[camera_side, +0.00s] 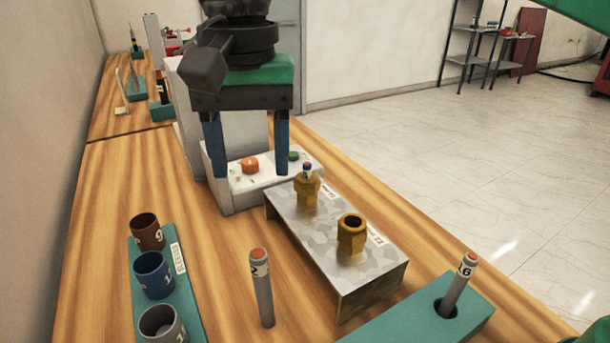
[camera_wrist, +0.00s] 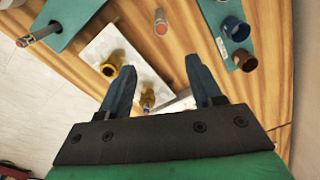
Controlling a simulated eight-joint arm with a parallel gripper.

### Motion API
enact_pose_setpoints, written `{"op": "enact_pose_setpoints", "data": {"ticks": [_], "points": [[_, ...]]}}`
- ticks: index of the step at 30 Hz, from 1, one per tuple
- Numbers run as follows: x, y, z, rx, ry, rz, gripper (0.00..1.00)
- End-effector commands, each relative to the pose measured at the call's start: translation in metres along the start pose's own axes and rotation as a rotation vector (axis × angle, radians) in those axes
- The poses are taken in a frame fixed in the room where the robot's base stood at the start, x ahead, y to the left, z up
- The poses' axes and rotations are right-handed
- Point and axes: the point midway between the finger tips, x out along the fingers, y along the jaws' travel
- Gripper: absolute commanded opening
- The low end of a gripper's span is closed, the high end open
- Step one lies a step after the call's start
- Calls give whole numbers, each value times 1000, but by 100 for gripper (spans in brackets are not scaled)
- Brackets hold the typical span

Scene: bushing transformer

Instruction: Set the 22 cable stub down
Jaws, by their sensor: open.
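A grey cable stub (camera_side: 263,295) with an orange end stands upright on the wooden table, left of the metal stand; its label is partly turned away and seems to start with 2. It also shows end-on in the wrist view (camera_wrist: 160,22). My gripper (camera_side: 248,172) is open and empty, raised behind the stub, with nothing between its fingers; it also shows in the wrist view (camera_wrist: 160,65). The metal stand (camera_side: 345,275) carries two brass glands: the near one (camera_side: 351,235) is open and empty, and the far one (camera_side: 307,193) has a thin stub in it.
A teal block (camera_side: 410,322) holds a leaning stub labelled 16 (camera_side: 458,285). A teal rack (camera_side: 190,300) at left carries brown, blue and grey cups. A control box (camera_side: 235,190) with orange and green buttons stands behind the metal stand. Table between rack and stub is clear.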

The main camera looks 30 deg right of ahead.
Motion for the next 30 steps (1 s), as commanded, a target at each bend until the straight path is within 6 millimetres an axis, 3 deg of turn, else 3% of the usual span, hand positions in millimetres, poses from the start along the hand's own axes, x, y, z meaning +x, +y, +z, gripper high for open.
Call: {"op": "enact_pose_setpoints", "data": {"ticks": [5, 9, 15, 18, 23, 30], "points": [[7, 46, -34, -75, 78, -96, 59], [30, 107, -58, -180, 219, -173, 59], [76, 184, -65, -323, 448, -180, 59], [96, 208, -63, -374, 529, -156, 59], [112, 225, -60, -419, 594, -126, 59], [113, 226, -60, -427, 602, -122, 59]]}}
